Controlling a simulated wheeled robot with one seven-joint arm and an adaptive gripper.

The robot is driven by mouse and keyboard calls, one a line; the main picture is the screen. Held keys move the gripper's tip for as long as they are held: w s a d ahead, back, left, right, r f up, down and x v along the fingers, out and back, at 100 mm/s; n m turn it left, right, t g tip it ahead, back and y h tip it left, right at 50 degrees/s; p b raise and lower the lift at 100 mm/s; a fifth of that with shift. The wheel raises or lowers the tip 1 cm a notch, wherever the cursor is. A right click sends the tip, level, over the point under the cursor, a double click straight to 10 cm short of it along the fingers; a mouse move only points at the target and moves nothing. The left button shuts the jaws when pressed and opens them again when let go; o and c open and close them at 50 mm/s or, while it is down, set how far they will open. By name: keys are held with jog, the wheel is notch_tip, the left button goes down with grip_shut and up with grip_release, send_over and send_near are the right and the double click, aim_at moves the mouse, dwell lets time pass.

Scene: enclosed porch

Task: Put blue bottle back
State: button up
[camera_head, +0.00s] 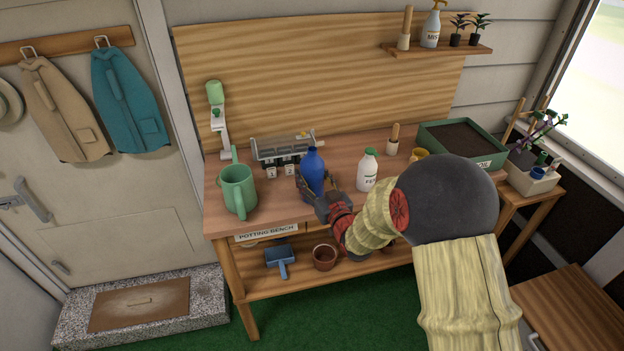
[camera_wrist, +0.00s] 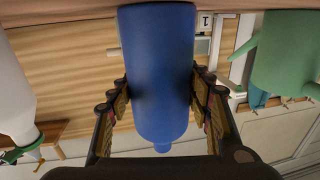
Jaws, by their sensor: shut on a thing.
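The blue bottle (camera_head: 313,168) is upright at the front of the potting bench (camera_head: 240,222), between the green watering can and the white bottle. My gripper (camera_head: 318,192) is shut around its body from the front right. In the wrist view the blue bottle (camera_wrist: 158,70) fills the middle, with one finger of my gripper (camera_wrist: 160,105) on each side. Whether the bottle's base touches the bench top cannot be told.
A green watering can (camera_head: 238,190) stands left, a white bottle (camera_head: 367,170) right. Behind is a grey rack (camera_head: 284,150) with small numbered tags. A soil tray (camera_head: 462,142) is at the back right. A wall shelf (camera_head: 440,49) holds a spray bottle (camera_head: 431,29) and plants.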

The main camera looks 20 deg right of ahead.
jog(key=shift+r, duration=0.1)
jog(key=o, duration=1.4)
jog(key=shift+c, duration=0.2)
